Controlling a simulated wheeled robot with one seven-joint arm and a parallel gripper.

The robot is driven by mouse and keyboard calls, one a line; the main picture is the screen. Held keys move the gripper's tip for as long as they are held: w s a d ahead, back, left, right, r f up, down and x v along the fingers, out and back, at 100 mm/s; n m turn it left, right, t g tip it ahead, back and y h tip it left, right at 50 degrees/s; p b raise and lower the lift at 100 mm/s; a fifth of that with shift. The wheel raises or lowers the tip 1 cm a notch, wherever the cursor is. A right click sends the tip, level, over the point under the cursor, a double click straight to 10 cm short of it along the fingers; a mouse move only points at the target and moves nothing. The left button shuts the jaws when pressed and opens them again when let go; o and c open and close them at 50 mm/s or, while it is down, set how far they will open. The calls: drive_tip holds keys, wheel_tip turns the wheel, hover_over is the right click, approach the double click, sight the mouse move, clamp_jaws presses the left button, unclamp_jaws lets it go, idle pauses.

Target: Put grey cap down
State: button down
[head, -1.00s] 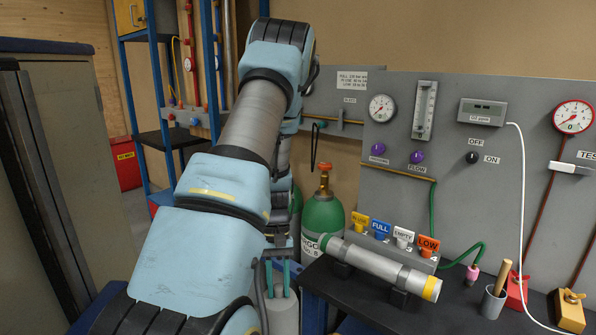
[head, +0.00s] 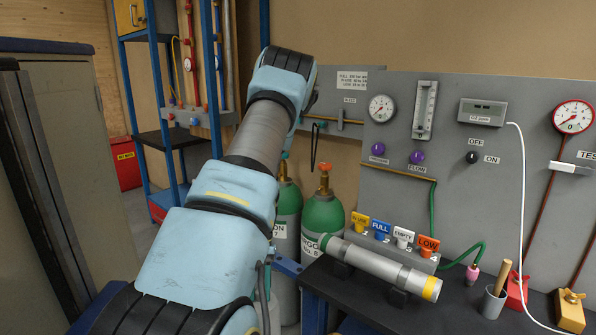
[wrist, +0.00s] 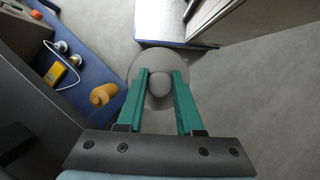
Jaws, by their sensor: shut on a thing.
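The grey cap (wrist: 148,61), a wide round disc with a raised knob, is in the wrist view. My gripper (wrist: 161,76) has teal fingers on both sides of the knob and is shut on it. Beneath the cap, the grey floor and the edge of a pale panel show; how high the cap is held I cannot tell. In the head view my arm hides the gripper and most or all of the cap.
A blue surface (wrist: 72,103) at left in the wrist view bears an orange cylindrical piece (wrist: 103,95) and a yellow device (wrist: 54,74). In the head view, green gas cylinders (head: 322,215) stand behind my arm, beside a dark bench (head: 365,297) with a grey tube (head: 380,264).

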wheel_tip(320, 180, down, 5)
drive_tip(key=b, duration=0.4)
drive_tip(key=shift+r+b, duration=0.2)
drive_tip(key=shift+b, duration=0.15)
